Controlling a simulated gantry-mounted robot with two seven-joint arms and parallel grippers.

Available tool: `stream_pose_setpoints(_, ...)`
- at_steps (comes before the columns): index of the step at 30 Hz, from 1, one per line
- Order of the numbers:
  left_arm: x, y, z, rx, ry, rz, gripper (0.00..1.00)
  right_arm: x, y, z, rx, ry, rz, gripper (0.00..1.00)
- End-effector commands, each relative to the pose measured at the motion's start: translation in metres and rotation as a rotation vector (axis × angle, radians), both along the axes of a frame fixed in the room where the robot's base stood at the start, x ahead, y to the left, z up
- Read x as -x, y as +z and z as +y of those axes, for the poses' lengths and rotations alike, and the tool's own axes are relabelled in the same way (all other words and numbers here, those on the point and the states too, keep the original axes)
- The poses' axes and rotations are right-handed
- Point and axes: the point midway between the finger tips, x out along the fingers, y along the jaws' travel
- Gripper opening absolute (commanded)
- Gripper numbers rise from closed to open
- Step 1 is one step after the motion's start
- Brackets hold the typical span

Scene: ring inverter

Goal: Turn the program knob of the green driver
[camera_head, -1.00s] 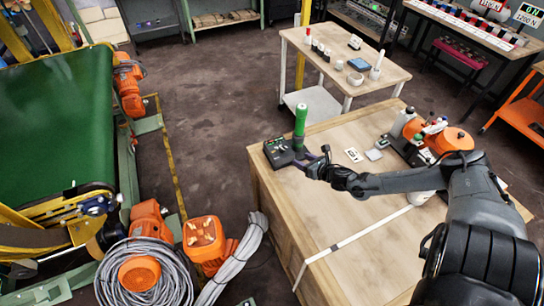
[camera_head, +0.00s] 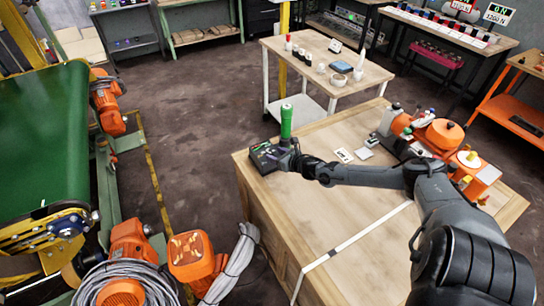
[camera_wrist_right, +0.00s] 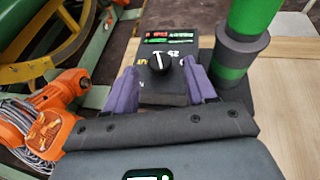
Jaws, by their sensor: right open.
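The green driver (camera_head: 287,121) stands upright at the far left corner of the wooden bench, beside its dark control box (camera_head: 263,158). It also shows at the right of the right wrist view (camera_wrist_right: 240,45). The black program knob (camera_wrist_right: 160,61) with a white pointer line sits on the box, below a small red and green display. My right gripper (camera_wrist_right: 160,70) is open, with one purple finger on each side of the knob. Gaps show between the fingers and the knob in that view. In the head view the right gripper (camera_head: 285,157) is at the box's right side. My left gripper is not in view.
The wooden bench (camera_head: 330,210) has bare room in its middle. Orange equipment (camera_head: 440,135) and small bottles stand at its far right. A second table (camera_head: 300,55) with small items is behind. A green conveyor (camera_head: 45,130) and orange motors stand left across the floor.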

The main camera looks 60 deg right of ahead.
Motion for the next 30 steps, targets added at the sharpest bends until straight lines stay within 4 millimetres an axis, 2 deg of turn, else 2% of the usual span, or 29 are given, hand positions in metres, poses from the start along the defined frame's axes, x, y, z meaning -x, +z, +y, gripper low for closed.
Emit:
stream_pose_setpoints(3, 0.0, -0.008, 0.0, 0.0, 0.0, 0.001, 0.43, -0.012, -0.007, -0.004, -0.001, -0.001, -0.002, 0.55)
stream_pose_setpoints(9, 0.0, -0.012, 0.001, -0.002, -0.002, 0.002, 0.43, -0.024, -0.011, -0.007, -0.002, 0.0, -0.001, 0.55)
stream_pose_setpoints(22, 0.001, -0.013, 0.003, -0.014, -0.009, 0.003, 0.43, -0.028, -0.012, -0.008, -0.001, 0.001, 0.001, 0.55)
stream_pose_setpoints(30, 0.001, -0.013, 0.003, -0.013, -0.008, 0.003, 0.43, -0.027, -0.012, -0.008, -0.001, 0.001, 0.001, 0.14)
